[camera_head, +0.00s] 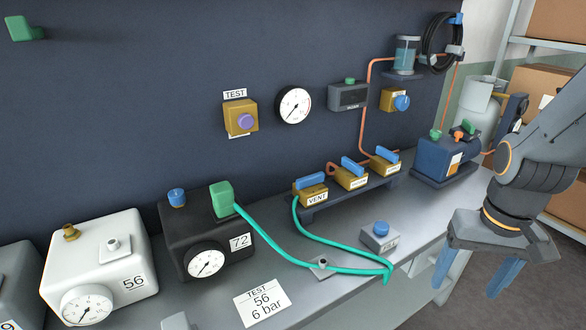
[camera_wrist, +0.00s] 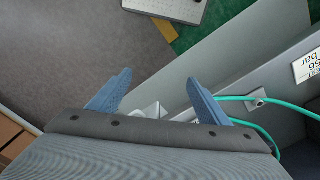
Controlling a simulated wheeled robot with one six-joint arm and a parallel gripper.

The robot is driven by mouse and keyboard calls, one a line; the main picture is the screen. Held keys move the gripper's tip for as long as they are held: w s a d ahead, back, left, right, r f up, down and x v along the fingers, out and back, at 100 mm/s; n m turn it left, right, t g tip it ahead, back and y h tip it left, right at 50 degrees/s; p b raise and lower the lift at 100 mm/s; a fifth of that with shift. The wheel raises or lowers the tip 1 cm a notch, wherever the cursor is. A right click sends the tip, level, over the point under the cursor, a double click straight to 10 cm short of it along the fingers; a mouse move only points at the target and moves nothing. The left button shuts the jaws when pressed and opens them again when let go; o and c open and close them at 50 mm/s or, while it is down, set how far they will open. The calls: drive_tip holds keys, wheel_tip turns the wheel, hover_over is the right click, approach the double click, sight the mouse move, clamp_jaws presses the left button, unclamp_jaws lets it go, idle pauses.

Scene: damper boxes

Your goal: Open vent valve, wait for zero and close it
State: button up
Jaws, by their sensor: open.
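The vent valve (camera_head: 313,197) is a yellow block labelled VENT at the left end of a dark rail on the bench. Its blue handle (camera_head: 310,181) lies across the top, tilted slightly up to the right, unlike its two neighbours' handles. The round wall gauge (camera_head: 294,105) has a white face; its reading is too small to tell. A gauge (camera_head: 206,262) is on the front of the black box (camera_head: 182,228) labelled 72. My gripper (camera_head: 525,282) is open and empty, right of the bench's front edge, well apart from the valve. Its blue fingers also show in the wrist view (camera_wrist: 160,78).
Two similar valves (camera_head: 350,178) (camera_head: 385,162) stand right of it. A green hose (camera_head: 330,267) runs from the black box's green connector, loops on the bench and reaches the vent valve.

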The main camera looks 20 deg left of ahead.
drive_tip(key=o, duration=0.3)
drive_tip(key=w+a+r+n+p, duration=0.1)
drive_tip(key=w+a+r+n, duration=0.1)
drive_tip(key=w+a, duration=0.4)
drive_tip(key=w+r, duration=0.1)
drive_tip(key=w, duration=0.2)
drive_tip(key=shift+a+r, duration=0.15)
drive_tip(key=shift+r, duration=0.15)
wheel_tip(320, 180, up, 7)
drive_tip(key=n+p, duration=0.5)
drive_tip(key=n, duration=0.2)
hover_over(311, 176)
drive_tip(key=shift+a+f, duration=0.1)
drive_tip(key=shift+f, duration=0.05)
wheel_tip(311, 176, down, 7)
drive_tip(key=shift+f+p, duration=0.15)
drive_tip(key=shift+p, duration=0.85)
drive_tip(key=c, duration=1)
drive_tip(key=shift+c, duration=0.2)
